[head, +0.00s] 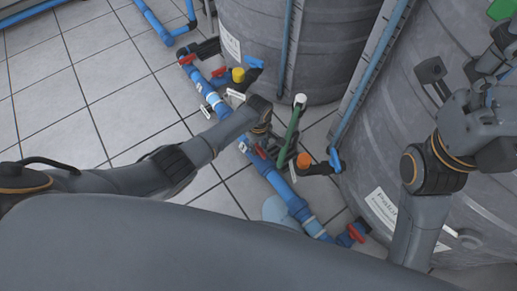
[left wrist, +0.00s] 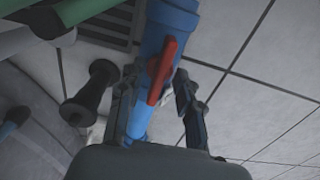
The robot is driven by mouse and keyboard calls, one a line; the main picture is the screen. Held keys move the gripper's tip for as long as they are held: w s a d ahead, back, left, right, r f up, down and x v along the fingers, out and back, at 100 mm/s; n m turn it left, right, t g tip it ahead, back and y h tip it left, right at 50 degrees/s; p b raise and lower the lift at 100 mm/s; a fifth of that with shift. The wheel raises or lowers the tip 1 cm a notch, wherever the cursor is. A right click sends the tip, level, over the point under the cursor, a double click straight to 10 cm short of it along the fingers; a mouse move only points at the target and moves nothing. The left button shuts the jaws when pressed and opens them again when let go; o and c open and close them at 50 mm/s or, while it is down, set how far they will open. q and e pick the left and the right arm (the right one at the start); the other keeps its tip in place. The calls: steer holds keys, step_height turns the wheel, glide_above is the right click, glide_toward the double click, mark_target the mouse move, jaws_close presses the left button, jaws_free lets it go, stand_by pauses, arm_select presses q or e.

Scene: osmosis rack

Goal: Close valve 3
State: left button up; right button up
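A red valve handle (left wrist: 163,70) sits on the blue pipe (left wrist: 172,22) in the left wrist view, lying roughly along the pipe. My left gripper (left wrist: 158,82) is open, with one finger on each side of the handle. Whether a finger touches it, I cannot tell. In the head view my left gripper (head: 262,130) is over the pipe line, and the red handle (head: 261,152) shows just below it. White tags hang along the pipe, but I cannot read a valve number. My right gripper (head: 490,85) is at the far right, away from the pipe; its fingers are unclear.
Other red handles (head: 356,233) sit along the pipe. A green pipe (head: 293,122) with a white cap rises beside my left gripper. An orange-topped fitting (head: 304,160) is close by. Large grey tanks (head: 335,40) stand behind. The tiled floor (head: 90,100) at left is clear.

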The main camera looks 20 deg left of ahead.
arm_select(q)
steer(key=shift+f, duration=0.15)
jaws_close()
